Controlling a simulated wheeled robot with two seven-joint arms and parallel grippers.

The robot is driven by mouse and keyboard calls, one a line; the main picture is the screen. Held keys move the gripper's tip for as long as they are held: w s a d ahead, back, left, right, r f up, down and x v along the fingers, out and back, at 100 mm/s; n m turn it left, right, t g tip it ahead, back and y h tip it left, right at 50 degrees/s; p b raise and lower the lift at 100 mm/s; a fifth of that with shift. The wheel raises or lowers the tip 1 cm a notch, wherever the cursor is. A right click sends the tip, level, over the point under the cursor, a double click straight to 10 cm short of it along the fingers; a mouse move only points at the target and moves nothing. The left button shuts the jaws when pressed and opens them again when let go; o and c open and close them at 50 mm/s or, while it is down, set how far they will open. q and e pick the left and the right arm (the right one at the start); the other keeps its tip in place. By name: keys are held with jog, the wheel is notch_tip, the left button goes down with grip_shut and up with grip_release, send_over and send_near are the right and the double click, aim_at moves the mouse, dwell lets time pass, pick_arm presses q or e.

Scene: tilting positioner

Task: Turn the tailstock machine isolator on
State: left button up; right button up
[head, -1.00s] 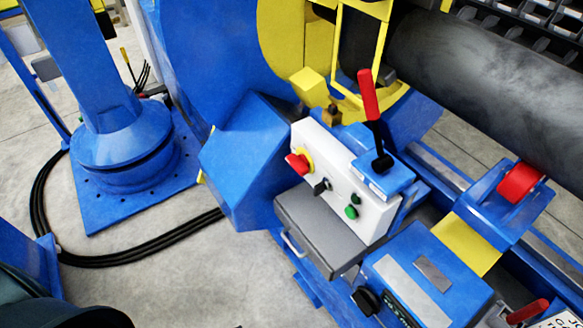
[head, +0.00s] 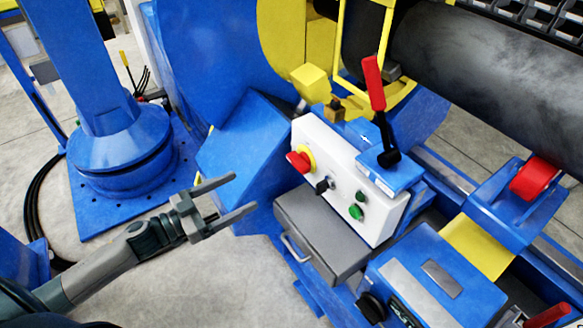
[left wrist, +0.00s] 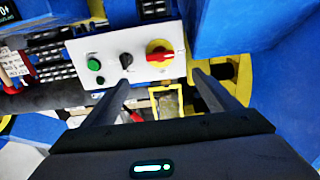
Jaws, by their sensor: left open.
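The machine isolator, a red rotary handle on a yellow disc (head: 302,160), sits at the left end of a white control panel (head: 335,185) on a blue machine. It also shows in the left wrist view (left wrist: 160,54), with the red handle lying roughly crosswise there. My left gripper (head: 244,192) is open and empty, to the left of the panel and apart from it. In the left wrist view its two fingers (left wrist: 160,82) point toward the panel, with the isolator in the gap beyond the tips. My right gripper is not in view.
A black selector (head: 324,186) and green buttons (head: 356,211) are on the same panel. A red-handled lever (head: 374,85) stands behind it. A grey drawer box (head: 320,230) with a handle lies below. Floor (head: 200,275) is clear at the lower left.

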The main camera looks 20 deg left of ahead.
aim_at(294, 164)
pick_arm(q)
jog(key=shift+w, duration=0.1)
dwell(0.3)
jog(key=p+x, duration=0.2)
jog(key=x, duration=1.4)
jog(key=shift+w+d+r+p, duration=0.1)
jog(key=shift+w+d+p, duration=0.05)
jog(key=shift+p, duration=0.25)
jog(key=shift+w+d, duration=0.3)
jog(key=shift+w, duration=0.05)
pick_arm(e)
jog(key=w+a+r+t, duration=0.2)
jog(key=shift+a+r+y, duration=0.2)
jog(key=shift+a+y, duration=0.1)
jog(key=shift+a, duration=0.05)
pick_arm(q)
jog(key=shift+c, duration=0.7)
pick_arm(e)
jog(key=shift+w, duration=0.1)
pick_arm(q)
jog(key=c, duration=0.9)
